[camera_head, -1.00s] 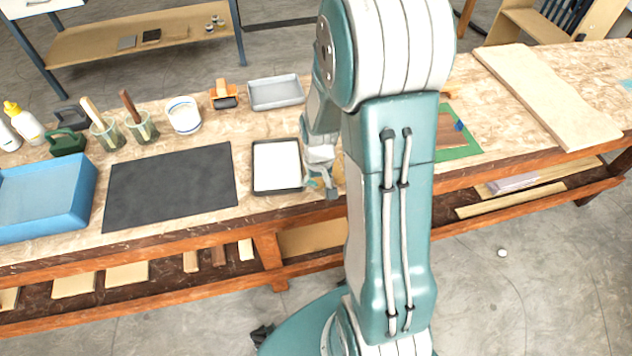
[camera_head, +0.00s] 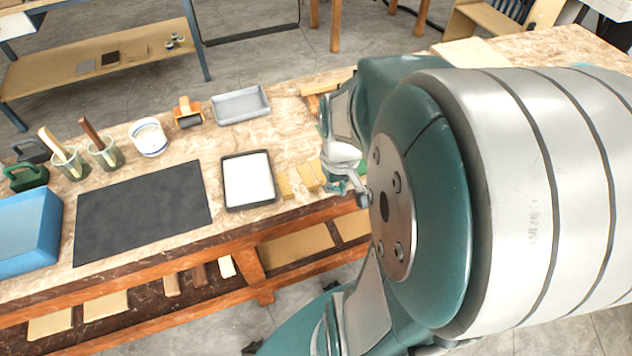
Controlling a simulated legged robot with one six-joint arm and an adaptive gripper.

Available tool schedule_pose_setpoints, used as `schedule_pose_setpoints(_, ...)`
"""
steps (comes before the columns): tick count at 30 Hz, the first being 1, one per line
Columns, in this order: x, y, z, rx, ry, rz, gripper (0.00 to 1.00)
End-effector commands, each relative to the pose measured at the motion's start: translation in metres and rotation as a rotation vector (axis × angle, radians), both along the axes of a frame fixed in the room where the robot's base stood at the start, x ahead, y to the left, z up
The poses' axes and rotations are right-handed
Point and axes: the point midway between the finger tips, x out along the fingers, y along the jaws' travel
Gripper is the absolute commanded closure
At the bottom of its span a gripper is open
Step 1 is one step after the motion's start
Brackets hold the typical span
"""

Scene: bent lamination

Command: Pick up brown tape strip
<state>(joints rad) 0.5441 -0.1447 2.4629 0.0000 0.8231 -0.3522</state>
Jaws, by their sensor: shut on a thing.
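Small tan-brown strips lie on the bench just right of the white-filled tray; one strip (camera_head: 284,185) is nearest the tray and another (camera_head: 307,178) lies beside it. My gripper (camera_head: 343,187) is at the front edge of the bench, right of these strips and partly hidden by my arm. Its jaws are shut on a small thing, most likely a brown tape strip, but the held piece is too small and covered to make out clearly.
The black tray with a white sheet (camera_head: 248,181) and a dark mat (camera_head: 143,212) lie to the left. A grey tray (camera_head: 241,105), orange-handled tool (camera_head: 187,112), white tub (camera_head: 149,137) and blue bin (camera_head: 28,232) stand around them. My arm hides the bench's right side.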

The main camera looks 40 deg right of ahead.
Motion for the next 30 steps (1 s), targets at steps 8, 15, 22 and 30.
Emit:
schedule_pose_setpoints(8,-0.0148,-0.0039,0.0066,0.0,0.001,0.001,1.0)
schedule_pose_setpoints(15,-0.0146,-0.0039,0.0065,0.0,0.001,0.001,0.63)
schedule_pose_setpoints(22,-0.0145,-0.0039,0.0065,0.0,0.0,0.001,0.2)
schedule_pose_setpoints(30,-0.0143,-0.0039,0.0074,0.0,0.0,0.001,0.2)
